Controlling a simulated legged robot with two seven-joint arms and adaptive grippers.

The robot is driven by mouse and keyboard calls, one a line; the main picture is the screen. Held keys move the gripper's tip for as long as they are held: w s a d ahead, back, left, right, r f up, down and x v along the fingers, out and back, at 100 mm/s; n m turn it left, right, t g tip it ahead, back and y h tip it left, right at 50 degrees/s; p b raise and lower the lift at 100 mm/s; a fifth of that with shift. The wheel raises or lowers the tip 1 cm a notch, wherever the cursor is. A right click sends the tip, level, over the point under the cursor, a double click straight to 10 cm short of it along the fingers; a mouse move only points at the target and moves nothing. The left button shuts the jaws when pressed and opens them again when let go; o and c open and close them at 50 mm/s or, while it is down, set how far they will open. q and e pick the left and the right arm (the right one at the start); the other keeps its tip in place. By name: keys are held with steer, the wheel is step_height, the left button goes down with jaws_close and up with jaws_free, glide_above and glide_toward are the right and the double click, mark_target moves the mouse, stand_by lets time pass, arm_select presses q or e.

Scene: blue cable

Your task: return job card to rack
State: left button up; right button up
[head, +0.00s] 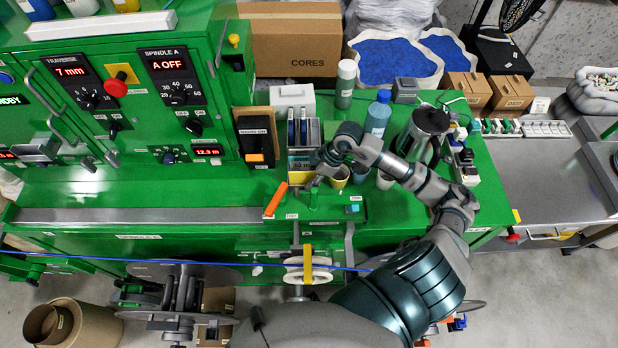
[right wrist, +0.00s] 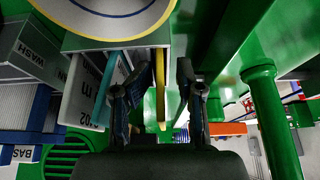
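A small rack (head: 316,131) with upright blue, white and yellow pieces stands on the green machine ledge, in front of a white box. A white card printed "m" (right wrist: 84,92) and a teal card (right wrist: 108,88) show beside my right gripper (right wrist: 167,85) in the right wrist view. A thin yellow card edge (right wrist: 161,88) lies between its two fingers, which stand apart with gaps beside it. In the head view my right gripper (head: 314,180) is at the rack's front; its fingertips are partly hidden. Which card is the job card I cannot tell. My left gripper is not in view.
A blue bottle (head: 378,115), a yellow cup (head: 339,177) and a dark metal canister (head: 425,130) stand right of the rack, close to my right arm. An orange-handled item (head: 275,200) lies at left. A blue cable (head: 130,260) runs across the front.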

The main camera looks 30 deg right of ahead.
steer(key=v, duration=1.1)
steer(key=shift+w, duration=0.1)
